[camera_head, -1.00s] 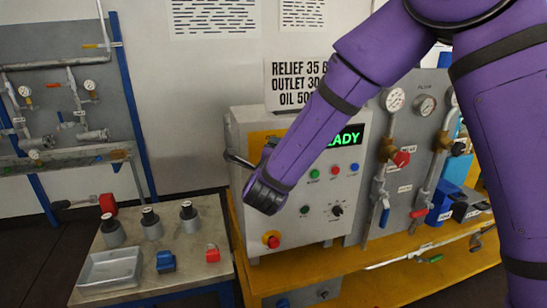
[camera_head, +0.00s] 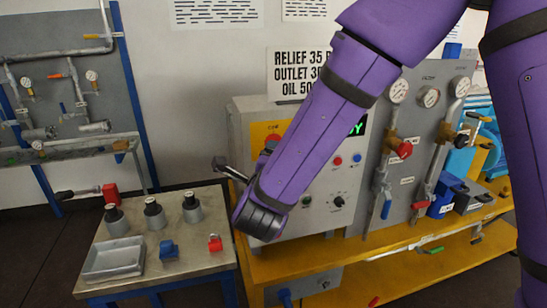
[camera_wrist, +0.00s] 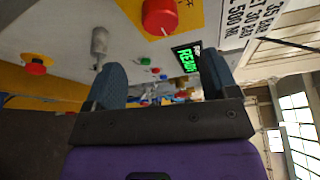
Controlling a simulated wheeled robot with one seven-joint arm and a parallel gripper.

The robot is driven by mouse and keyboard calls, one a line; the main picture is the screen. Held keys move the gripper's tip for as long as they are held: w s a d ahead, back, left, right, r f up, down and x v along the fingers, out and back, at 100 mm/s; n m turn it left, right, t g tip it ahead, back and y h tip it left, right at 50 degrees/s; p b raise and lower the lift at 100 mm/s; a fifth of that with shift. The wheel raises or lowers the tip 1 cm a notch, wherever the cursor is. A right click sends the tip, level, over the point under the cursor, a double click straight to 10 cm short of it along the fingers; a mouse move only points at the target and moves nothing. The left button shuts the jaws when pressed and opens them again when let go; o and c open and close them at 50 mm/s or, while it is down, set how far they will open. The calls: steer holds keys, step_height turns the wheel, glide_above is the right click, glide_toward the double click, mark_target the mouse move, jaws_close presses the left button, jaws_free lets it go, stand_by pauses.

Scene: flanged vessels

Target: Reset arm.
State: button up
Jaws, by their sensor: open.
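My purple arm reaches in from the upper right in the head view, in front of a grey control box (camera_head: 250,125). My gripper (camera_head: 225,168) is beside the left side of the box, partly hidden by my own wrist. In the wrist view my gripper (camera_wrist: 162,78) has two dark fingers spread well apart, with nothing between them. The box face shows beyond them, with a red knob (camera_wrist: 159,17), a red button on yellow (camera_wrist: 37,64) and a green READY display (camera_wrist: 187,61).
A small table (camera_head: 196,268) at the left holds a grey tray (camera_head: 114,260), several grey cylinders with black tops, a blue block (camera_head: 168,249) and a red padlock (camera_head: 215,243). A gauge panel (camera_head: 425,120) stands right of the box on a yellow bench (camera_head: 400,240).

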steer(key=shift+s, duration=0.4)
steer(key=s+d+r+n+g+y, duration=0.2)
steer(key=d+r+n+g+y, duration=0.35)
steer(key=d+r+n, duration=0.65)
steer(key=s+d+n+g+h, duration=0.3)
steer(key=s+d+n+g, duration=0.3)
steer(key=s+d, duration=1.2)
steer(key=s+n, duration=0.3)
steer(key=shift+s+d+h, duration=0.25)
steer(key=shift+s+h, duration=0.1)
steer(key=shift+g, duration=0.25)
